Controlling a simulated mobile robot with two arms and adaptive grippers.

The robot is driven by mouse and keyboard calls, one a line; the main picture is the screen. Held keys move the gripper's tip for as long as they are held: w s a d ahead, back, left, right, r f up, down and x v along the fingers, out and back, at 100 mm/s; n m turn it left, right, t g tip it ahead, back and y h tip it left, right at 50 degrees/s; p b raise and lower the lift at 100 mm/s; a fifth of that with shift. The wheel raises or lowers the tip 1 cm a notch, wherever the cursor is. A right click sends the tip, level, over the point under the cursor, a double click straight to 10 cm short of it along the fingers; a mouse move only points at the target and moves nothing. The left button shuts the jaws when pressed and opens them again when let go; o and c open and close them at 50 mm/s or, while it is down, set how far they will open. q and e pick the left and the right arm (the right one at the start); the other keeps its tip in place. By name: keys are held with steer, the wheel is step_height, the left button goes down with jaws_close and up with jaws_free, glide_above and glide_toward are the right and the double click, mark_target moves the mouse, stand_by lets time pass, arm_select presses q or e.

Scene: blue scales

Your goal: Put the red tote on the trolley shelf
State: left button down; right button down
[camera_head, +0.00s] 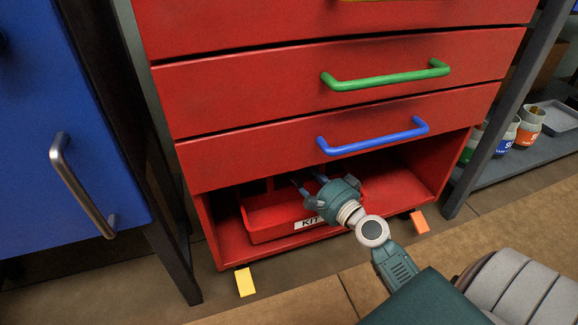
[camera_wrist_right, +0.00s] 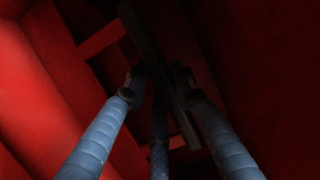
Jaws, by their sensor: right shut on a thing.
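The red tote (camera_head: 272,234) has a white label reading KIT on its front. It sits in the open bottom bay of the red drawer trolley (camera_head: 330,65), on the trolley shelf (camera_head: 406,203). My right gripper (camera_head: 310,184) reaches in from the front right, over the tote. In the right wrist view my right gripper (camera_wrist_right: 160,88) has its blue fingers around a dark bar (camera_wrist_right: 142,38) that crosses the tote, shut on it. The far side of the tote is in shadow and partly hidden by my gripper. My left gripper is out of view.
Drawers with a green handle (camera_head: 388,77) and a blue handle (camera_head: 375,137) hang just above the bay. A blue cabinet (camera_head: 60,130) stands at the left. A grey rack (camera_head: 525,160) with cans stands at the right. Yellow (camera_head: 245,282) and orange (camera_head: 419,222) pieces show at the trolley's base.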

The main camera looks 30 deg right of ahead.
steer(key=shift+w+a+f+b, duration=0.1)
steer(key=shift+w+f+b, duration=1.6)
steer(key=shift+f+b, duration=0.2)
steer(key=c, duration=1.4)
jaws_free()
steer(key=shift+c, duration=0.2)
steer(key=shift+r, duration=0.1)
steer(key=shift+s, duration=0.25)
steer(key=s+b, duration=0.1)
steer(key=s, duration=0.2)
steer(key=s+b, duration=0.1)
steer(key=s, duration=0.3)
steer(key=s+b, duration=0.2)
steer(key=s, duration=0.2)
steer(key=shift+s+d, duration=0.1)
steer(key=shift+d, duration=0.25)
steer(key=shift+s, duration=0.15)
